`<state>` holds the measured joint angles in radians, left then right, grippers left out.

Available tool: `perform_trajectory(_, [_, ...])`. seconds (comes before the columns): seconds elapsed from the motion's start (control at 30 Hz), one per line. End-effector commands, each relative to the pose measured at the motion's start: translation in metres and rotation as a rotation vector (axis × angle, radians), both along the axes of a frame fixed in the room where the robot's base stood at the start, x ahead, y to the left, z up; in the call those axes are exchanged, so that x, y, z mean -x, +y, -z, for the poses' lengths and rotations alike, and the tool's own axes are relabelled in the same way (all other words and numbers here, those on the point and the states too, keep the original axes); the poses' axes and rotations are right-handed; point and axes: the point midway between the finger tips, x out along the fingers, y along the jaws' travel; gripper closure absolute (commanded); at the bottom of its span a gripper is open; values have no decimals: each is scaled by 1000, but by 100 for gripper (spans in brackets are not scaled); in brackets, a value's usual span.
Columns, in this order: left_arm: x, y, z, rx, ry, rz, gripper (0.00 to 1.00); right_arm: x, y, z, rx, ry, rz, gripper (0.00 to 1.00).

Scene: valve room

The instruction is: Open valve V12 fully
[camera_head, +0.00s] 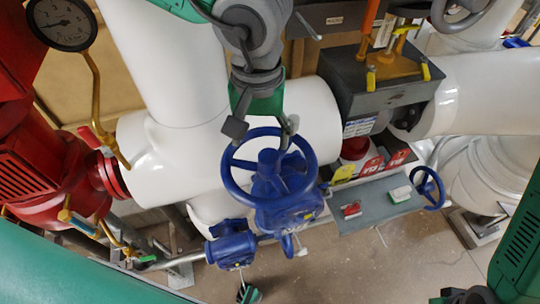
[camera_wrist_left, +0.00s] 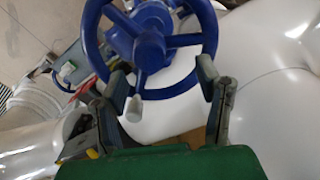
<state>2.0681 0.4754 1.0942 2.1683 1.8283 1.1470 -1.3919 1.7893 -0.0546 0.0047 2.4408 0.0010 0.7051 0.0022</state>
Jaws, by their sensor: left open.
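A blue handwheel (camera_head: 232,180) sits on a blue valve body (camera_head: 285,210) in the middle of the head view, in front of a white pipe. It fills the top of the left wrist view (camera_wrist_left: 95,45). No V12 label is readable. My left gripper (camera_head: 263,128) is open at the wheel's upper rim. In the wrist view its two fingers (camera_wrist_left: 162,85) stand on either side of a stretch of the rim. A small pale grey knob (camera_wrist_left: 135,107) shows between the fingers, below the rim. Whether the fingers touch the wheel cannot be told. My right gripper is not identifiable.
Thick white pipes (camera_head: 185,70) lie behind and beside the wheel. A red machine (camera_head: 50,175) and a pressure gauge (camera_head: 62,22) are at left. A smaller blue handwheel (camera_head: 441,193) is at right beside a grey shelf (camera_head: 375,215). A dark box (camera_head: 375,75) stands upper right.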

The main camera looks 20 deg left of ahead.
Motion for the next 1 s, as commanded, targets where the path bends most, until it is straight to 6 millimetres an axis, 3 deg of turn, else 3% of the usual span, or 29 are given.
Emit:
perform_trajectory(0.17, [0, 0, 4, -1, 3, -4, 41, 0, 0, 0, 0, 0, 0, 60])
perform_trajectory(1.0, [-6, -13, 67, -3, 7, -5, 41, 0, 0, 1, 0, 0, 0, 60])
